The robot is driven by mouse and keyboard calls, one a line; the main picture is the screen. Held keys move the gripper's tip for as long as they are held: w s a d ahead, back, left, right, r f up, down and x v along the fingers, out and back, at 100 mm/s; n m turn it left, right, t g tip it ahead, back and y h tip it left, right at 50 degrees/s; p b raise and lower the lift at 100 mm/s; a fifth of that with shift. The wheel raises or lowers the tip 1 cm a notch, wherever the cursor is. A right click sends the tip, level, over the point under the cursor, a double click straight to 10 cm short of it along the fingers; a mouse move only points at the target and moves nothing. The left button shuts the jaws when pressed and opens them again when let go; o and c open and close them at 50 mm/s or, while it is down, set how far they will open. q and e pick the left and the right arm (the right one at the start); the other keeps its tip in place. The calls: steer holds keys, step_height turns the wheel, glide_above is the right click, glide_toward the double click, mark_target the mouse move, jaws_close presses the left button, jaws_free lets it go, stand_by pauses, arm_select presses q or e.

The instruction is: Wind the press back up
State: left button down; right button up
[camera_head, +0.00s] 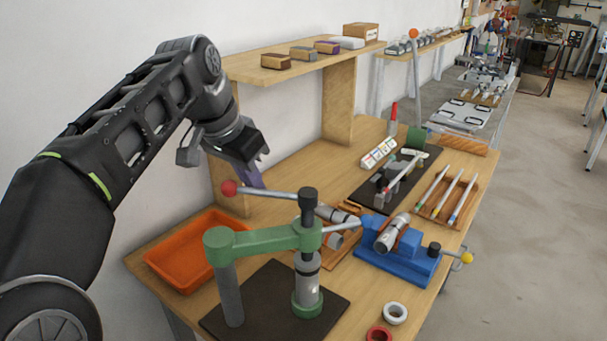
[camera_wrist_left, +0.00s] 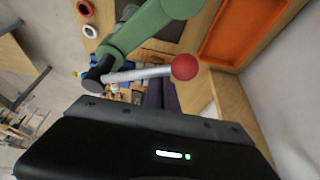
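The press has a green arm (camera_head: 265,238) on a grey post, above a dark base plate (camera_head: 262,285). A silver cylinder (camera_head: 307,280) stands under its head, in a green ring. The press lever (camera_head: 275,194) is a pale rod ending in a red ball (camera_head: 229,188); the ball also shows in the left wrist view (camera_wrist_left: 184,67). My left gripper (camera_head: 251,177) is just above and right of the red ball in the head view, not gripping it. Its purplish fingers look close together, partly hidden behind the wrist housing in the wrist view. My right gripper is out of view.
An orange tray (camera_head: 185,270) lies left of the press. A blue vise (camera_head: 400,262) holding a silver cylinder stands to its right. Rings (camera_head: 395,313) lie at the front edge. A wooden shelf (camera_head: 300,68) stands behind, and a pen rack (camera_head: 450,197) is farther right.

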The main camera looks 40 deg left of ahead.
arm_select(q)
steer(key=s+d, duration=0.2)
steer(key=s, duration=0.1)
steer(key=shift+s+d+p, duration=0.15)
steer(key=shift+s+p, duration=0.15)
steer(key=shift+p, duration=0.1)
steer(key=shift+f, duration=0.1)
steer(key=s+d, duration=0.1)
steer(key=s+d+p, duration=0.1)
steer(key=d, duration=0.1)
steer(key=shift+s+d, duration=0.1)
steer(key=shift+d, duration=0.15)
steer(key=d, duration=0.4)
steer(key=shift+s, duration=0.25)
